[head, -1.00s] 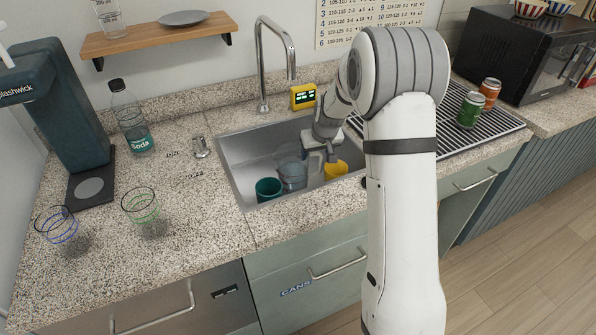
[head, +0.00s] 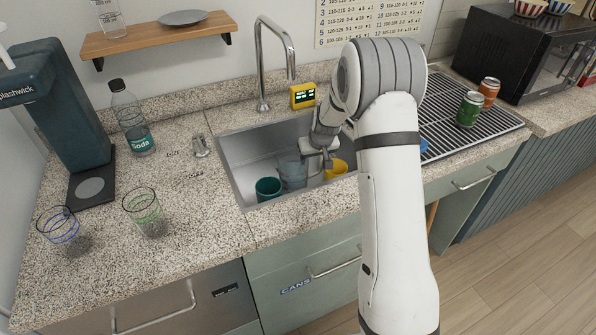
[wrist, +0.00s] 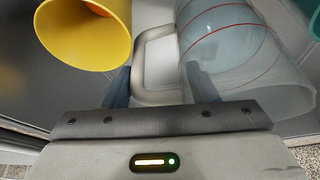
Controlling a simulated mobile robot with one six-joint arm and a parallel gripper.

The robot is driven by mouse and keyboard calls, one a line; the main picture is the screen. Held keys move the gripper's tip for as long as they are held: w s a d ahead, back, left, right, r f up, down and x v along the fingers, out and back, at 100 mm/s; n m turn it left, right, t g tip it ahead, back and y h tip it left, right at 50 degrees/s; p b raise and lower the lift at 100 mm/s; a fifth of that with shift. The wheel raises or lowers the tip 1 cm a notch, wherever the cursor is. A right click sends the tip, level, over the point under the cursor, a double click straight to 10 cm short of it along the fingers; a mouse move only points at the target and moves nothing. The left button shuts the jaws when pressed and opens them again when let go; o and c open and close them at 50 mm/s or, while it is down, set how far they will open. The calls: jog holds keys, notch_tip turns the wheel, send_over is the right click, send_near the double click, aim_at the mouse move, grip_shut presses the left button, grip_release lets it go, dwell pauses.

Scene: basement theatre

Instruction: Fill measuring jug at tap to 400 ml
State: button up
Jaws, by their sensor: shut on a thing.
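The measuring jug (head: 291,174) is clear and bluish and stands in the sink (head: 240,170). The wrist view shows the jug (wrist: 235,50) with red lines around its wall and a pale looped handle (wrist: 144,62). My gripper (head: 322,160) is low over the sink, to the jug's right. In the wrist view, the fingers of my gripper (wrist: 156,88) are on either side of the handle, shut on it. The tap (head: 262,60) arches over the back of the sink. A metal lever (head: 199,147) stands on the counter left of the sink. Any water level is unclear.
A teal cup (head: 268,187) stands left of the jug, and a yellow cup (head: 338,169) stands right of it, close to my gripper. A yellow display box (head: 303,96) is behind the sink. Cans (head: 470,108) stand on the drainer at right.

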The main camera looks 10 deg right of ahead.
grip_shut()
jog(key=shift+r, duration=0.2)
